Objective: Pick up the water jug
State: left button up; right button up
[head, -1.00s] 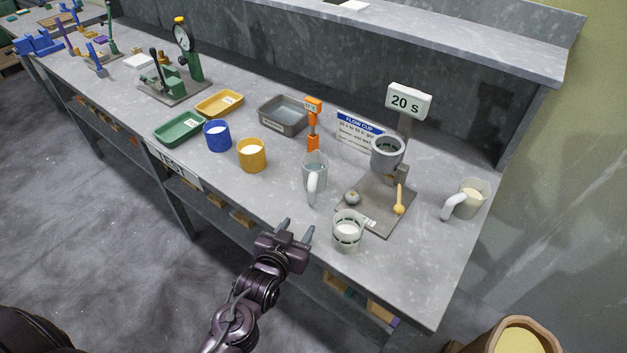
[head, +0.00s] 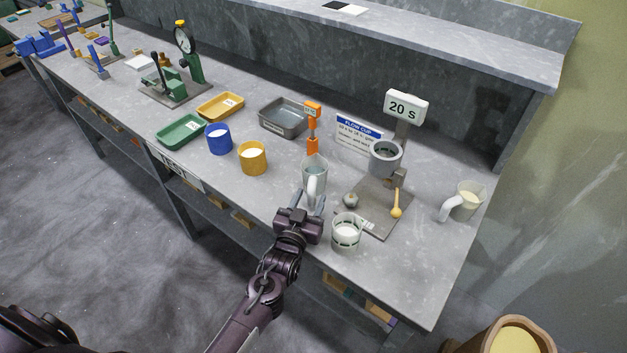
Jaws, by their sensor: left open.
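The water jug (head: 314,168) is a clear, pale vessel standing upright on the grey bench. Its whitish handle (head: 313,188) faces the front edge, toward me. My left gripper (head: 307,203) is open at the bench's front edge, with its fingertips close to the lower part of the handle. I cannot tell whether the fingers are on both sides of the handle or touching it. My right gripper is not in view.
A clear cup (head: 346,233) of white liquid stands just right of my left gripper. The flow cup stand (head: 386,158) is to the right, and a second jug (head: 466,203) is farther right. A yellow pot (head: 253,158) and a blue pot (head: 218,139) stand to the left.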

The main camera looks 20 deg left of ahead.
pick_arm(q)
jog(key=shift+w, duration=0.25)
grip_shut()
dwell(0.3)
